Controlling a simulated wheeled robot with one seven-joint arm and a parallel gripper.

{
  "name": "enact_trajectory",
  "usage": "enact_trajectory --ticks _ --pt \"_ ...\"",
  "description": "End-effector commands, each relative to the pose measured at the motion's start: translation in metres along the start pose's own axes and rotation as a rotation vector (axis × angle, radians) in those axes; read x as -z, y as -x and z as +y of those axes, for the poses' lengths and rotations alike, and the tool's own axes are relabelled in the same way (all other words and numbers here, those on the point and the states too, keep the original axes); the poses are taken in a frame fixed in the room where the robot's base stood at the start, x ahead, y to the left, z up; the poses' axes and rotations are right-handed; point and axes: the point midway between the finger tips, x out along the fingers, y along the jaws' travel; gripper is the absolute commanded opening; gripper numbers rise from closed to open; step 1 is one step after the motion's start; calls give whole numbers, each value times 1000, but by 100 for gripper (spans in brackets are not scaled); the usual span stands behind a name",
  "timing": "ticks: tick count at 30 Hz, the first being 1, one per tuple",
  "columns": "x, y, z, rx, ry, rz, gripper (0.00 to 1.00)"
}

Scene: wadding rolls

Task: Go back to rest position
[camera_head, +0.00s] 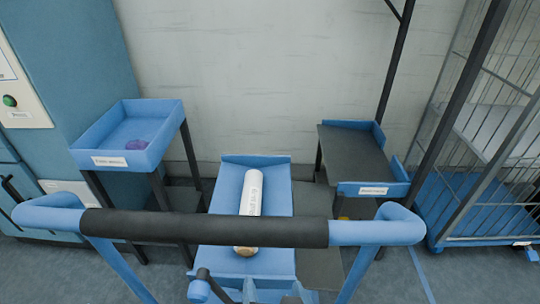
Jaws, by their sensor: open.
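My gripper does not show clearly anywhere in the head view. A white wadding roll (252,190) with printed lettering lies lengthwise on a blue tray (228,180) in the middle. A black bar crosses in front of the roll's near part, and a brownish end shows just below the bar. Nothing is seen holding the roll.
A blue handle with a black grip (200,228) spans the foreground. A labelled blue bin (115,160) with a purple item stands left. A dark shelf with a labelled blue edge (372,189) stands right, beside a wire cage (495,130). A wall closes the back.

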Motion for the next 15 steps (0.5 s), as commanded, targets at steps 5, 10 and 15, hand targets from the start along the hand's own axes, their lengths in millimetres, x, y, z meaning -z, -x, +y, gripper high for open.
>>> enact_trajectory --ticks 5,10,15 --pt "-5 11 11 4 9 -3 89" --pt "-10 23 22 10 20 -3 89" --pt "-16 43 39 16 35 1 89"
